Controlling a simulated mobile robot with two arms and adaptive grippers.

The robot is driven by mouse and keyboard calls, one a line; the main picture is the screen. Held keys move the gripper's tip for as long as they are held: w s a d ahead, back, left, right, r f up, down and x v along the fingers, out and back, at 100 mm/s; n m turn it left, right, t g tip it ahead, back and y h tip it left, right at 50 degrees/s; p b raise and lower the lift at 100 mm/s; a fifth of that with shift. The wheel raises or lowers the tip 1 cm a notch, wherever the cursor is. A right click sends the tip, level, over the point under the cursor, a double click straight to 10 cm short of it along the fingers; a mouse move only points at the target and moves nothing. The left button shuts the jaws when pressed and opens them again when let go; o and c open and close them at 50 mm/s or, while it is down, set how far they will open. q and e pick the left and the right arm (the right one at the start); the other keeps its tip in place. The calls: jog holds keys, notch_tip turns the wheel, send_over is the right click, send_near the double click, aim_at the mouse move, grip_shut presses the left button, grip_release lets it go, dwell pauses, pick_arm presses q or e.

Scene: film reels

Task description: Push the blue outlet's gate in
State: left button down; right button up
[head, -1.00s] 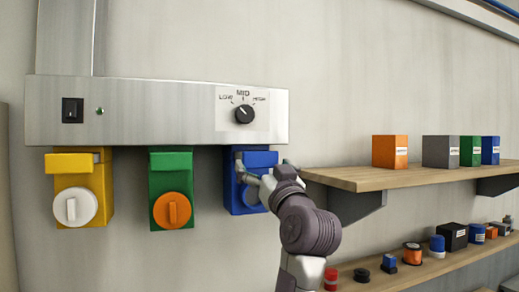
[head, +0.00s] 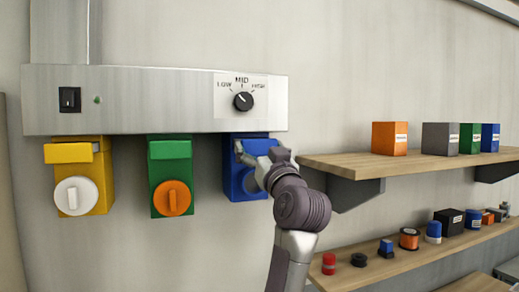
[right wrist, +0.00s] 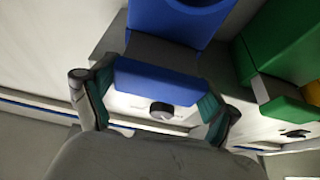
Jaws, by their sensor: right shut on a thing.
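The blue outlet (head: 239,187) hangs under the metal duct, the rightmost of three. Its gate is the blue bar (head: 259,146) across its upper front, partly covered by my gripper. In the right wrist view the gate (right wrist: 158,82) lies between the two fingers, with a grey strip between it and the blue outlet body (right wrist: 180,18). My right gripper (head: 261,155) is shut on the gate, one finger at each end; it also shows in the wrist view (right wrist: 153,100). I cannot tell how far the gate sticks out. My left gripper is not in view.
The yellow outlet (head: 101,183) and green outlet (head: 159,180) hang to the left. The metal duct (head: 150,100) above carries a dial (head: 243,101) pointing near MID. A wooden shelf (head: 345,164) with boxes is close right of my arm; a lower shelf (head: 375,268) holds reels.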

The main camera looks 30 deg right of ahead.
jog(key=shift+w, duration=0.2)
jog(key=shift+w+d+r, duration=0.1)
jog(key=shift+w+r, duration=0.05)
jog(key=shift+w, duration=0.2)
jog(key=shift+w+d, duration=0.1)
jog(key=shift+w, duration=0.1)
jog(key=o, duration=1.3)
jog(key=shift+s, duration=0.1)
jog(key=shift+o, duration=0.7)
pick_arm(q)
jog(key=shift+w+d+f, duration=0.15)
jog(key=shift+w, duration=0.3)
pick_arm(e)
jog(key=shift+w, duration=0.25)
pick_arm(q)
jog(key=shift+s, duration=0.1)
pick_arm(e)
jog(key=shift+s, duration=0.1)
